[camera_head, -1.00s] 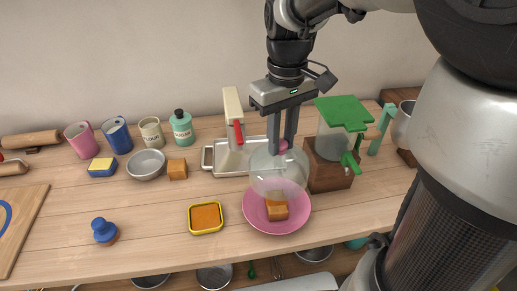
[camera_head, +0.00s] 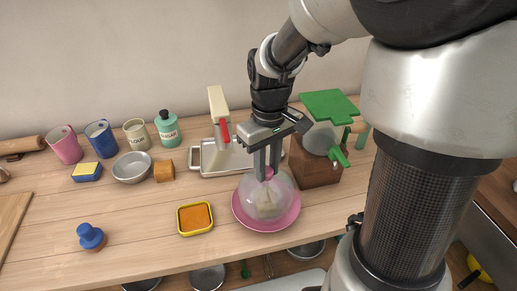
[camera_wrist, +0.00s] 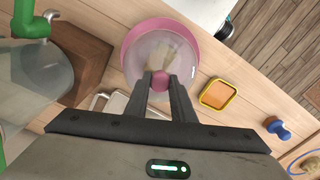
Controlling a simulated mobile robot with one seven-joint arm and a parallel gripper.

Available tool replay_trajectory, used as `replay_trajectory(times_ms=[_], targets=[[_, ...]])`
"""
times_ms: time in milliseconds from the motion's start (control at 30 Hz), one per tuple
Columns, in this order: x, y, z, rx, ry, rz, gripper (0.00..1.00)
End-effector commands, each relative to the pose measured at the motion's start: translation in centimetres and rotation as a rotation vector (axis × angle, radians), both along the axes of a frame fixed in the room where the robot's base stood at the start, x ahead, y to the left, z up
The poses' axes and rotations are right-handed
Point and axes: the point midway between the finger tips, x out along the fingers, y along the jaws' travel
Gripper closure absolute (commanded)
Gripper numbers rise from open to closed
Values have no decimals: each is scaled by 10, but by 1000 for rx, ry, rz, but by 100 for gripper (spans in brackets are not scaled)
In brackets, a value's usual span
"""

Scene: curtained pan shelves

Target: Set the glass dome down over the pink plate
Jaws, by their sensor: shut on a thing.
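The clear glass dome (camera_head: 284,190) has a pink knob (camera_wrist: 160,82) on top. My gripper (camera_head: 268,171) points down and is shut on the knob, with one finger on each side in the wrist view (camera_wrist: 160,78). The dome is upright over the pink plate (camera_head: 266,228), inside its rim as seen from above (camera_wrist: 129,48). It looks at or very near the plate surface; I cannot tell whether its edge touches all round. A pale brown block (camera_head: 267,206) on the plate shows blurred through the glass.
A yellow-rimmed orange dish (camera_head: 195,218) stands left of the plate. The table's front edge is near the plate.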

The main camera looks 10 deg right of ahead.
Motion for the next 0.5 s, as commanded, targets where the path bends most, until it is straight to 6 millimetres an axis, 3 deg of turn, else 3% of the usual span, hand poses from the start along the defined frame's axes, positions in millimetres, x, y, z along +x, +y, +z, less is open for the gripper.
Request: replay_trajectory(times_ms=[500], targets=[[0,0,-11,0,-1,0,100]])
